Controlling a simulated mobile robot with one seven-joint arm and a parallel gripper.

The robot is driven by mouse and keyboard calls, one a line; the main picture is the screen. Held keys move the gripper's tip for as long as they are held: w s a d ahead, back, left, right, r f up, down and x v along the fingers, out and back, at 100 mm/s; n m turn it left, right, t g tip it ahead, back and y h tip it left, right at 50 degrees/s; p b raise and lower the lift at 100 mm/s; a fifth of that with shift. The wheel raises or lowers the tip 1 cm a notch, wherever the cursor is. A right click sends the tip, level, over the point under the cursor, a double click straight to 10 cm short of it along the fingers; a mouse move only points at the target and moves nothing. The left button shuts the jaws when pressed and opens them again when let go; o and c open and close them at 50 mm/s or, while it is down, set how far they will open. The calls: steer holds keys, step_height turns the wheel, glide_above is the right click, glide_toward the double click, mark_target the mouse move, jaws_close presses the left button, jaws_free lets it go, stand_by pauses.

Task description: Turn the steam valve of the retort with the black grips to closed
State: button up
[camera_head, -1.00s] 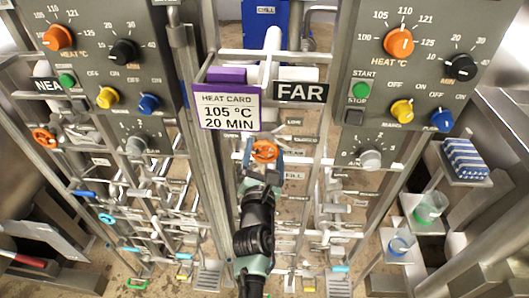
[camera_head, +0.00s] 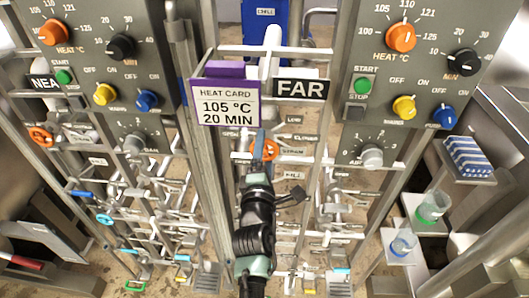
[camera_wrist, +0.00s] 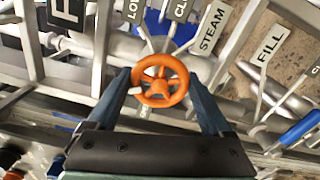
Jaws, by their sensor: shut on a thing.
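The orange steam handwheel (camera_head: 270,150) of the FAR retort stands on the pipework below the FAR sign (camera_head: 301,89). In the wrist view the orange handwheel (camera_wrist: 174,100) sits between the two blue-grey fingers, with a STEAM tag (camera_wrist: 212,30) beside it. My gripper (camera_head: 260,147) is shut on the wheel, a finger at each side of its rim (camera_wrist: 160,84). A small white piece shows at the wheel's left edge. Another orange wheel (camera_head: 40,137) is on the NEAR retort at left. I cannot make out black grips on either retort.
Control panels with knobs stand left (camera_head: 95,60) and right (camera_head: 410,70). A heat card (camera_head: 225,106) hangs above my gripper. Pipes, tags and a blue lever (camera_wrist: 302,128) crowd close around the wheel. Shelves with cups (camera_head: 433,207) are at right.

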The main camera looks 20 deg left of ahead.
steer(key=m+b, duration=0.1)
steer(key=m, duration=0.1)
steer(key=m+b, duration=0.1)
steer(key=m, duration=0.2)
steer(key=shift+f+m, duration=0.2)
steer(key=shift+m, duration=0.1)
steer(key=m+b, duration=0.3)
steer(key=m, duration=0.3)
steer(key=shift+b, duration=0.3)
steer(key=m+b, duration=0.3)
steer(key=m, duration=0.3)
steer(key=shift+a+m, duration=0.1)
steer(key=shift+m, duration=0.2)
steer(key=m+b, duration=0.2)
steer(key=m, duration=0.3)
steer(key=shift+m, duration=0.3)
steer(key=o, duration=1.1)
steer(key=shift+r, duration=0.1)
steer(key=shift+o, duration=0.2)
steer(key=shift+s, duration=0.1)
steer(key=b+v, duration=0.2)
steer(key=v, duration=1)
steer(key=shift+s, duration=0.4)
